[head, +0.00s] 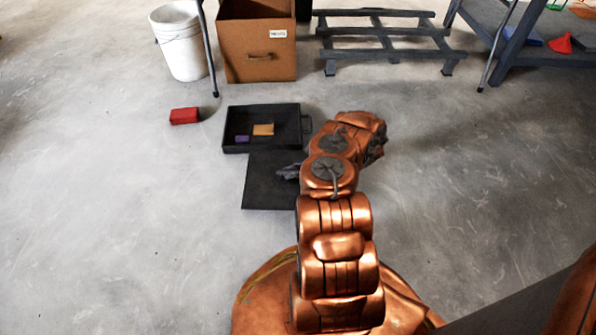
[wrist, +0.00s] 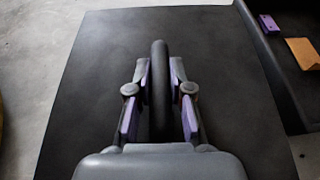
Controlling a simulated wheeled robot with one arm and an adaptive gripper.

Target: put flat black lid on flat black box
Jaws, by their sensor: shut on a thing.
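The flat black box (head: 228,141) lies open on the floor in the head view, with a purple block (head: 242,139) and an orange-tan block (head: 263,129) inside. Its edge also shows at the upper right of the wrist view (wrist: 272,62). The flat black lid (head: 262,190) is just in front of the box, close to its near side; I cannot tell how high it is above the floor. In the wrist view the lid (wrist: 95,75) fills most of the picture. My gripper (wrist: 159,75) is shut on the lid's raised dark handle (wrist: 159,85).
A red block (head: 184,116) lies on the floor left of the box. Behind stand a white bucket (head: 181,45), a brown cabinet-like box (head: 259,45) and a low grey rack (head: 385,42).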

